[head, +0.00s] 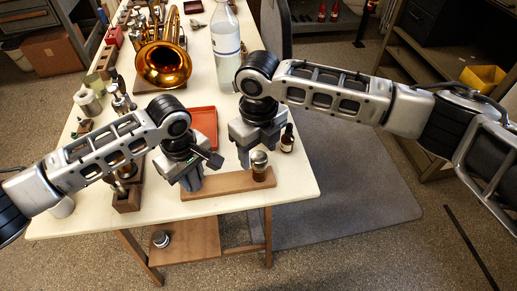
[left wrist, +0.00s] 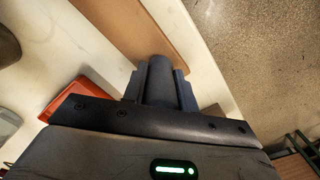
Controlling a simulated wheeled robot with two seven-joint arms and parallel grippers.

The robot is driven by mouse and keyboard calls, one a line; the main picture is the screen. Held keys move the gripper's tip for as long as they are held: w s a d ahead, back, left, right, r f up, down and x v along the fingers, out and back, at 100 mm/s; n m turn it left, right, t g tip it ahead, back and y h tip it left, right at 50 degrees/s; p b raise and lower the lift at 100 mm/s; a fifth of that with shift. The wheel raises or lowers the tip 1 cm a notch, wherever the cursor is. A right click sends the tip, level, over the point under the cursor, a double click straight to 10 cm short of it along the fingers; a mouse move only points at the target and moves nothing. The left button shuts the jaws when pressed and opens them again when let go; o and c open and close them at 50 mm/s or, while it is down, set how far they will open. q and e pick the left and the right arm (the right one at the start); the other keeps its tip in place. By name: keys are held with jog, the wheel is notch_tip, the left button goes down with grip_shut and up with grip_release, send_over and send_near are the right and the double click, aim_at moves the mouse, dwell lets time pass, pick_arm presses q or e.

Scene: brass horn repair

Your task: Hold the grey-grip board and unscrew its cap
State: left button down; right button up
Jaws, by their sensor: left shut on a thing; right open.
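The wooden board (head: 226,184) lies along the table's front edge; it also shows in the left wrist view (left wrist: 125,35). An amber jar with a silver cap (head: 259,158) stands upright at the board's right end, cap on. My left gripper (head: 190,181) is at the board's left end, shut on its grey grip (left wrist: 160,78), which the fingers mostly hide. My right gripper (head: 246,156) is open and points down, just behind and left of the jar. It appears empty and apart from the cap.
A dark dropper bottle (head: 288,138) stands close right of the jar. A red tray (head: 203,122) lies behind the grippers. A wooden block (head: 126,200) is left of the board.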

aim_at(259, 156)
jog(key=shift+r, duration=3.75)
pick_arm(q)
jog(key=c, duration=1)
grip_release()
jog(key=shift+r, duration=0.15)
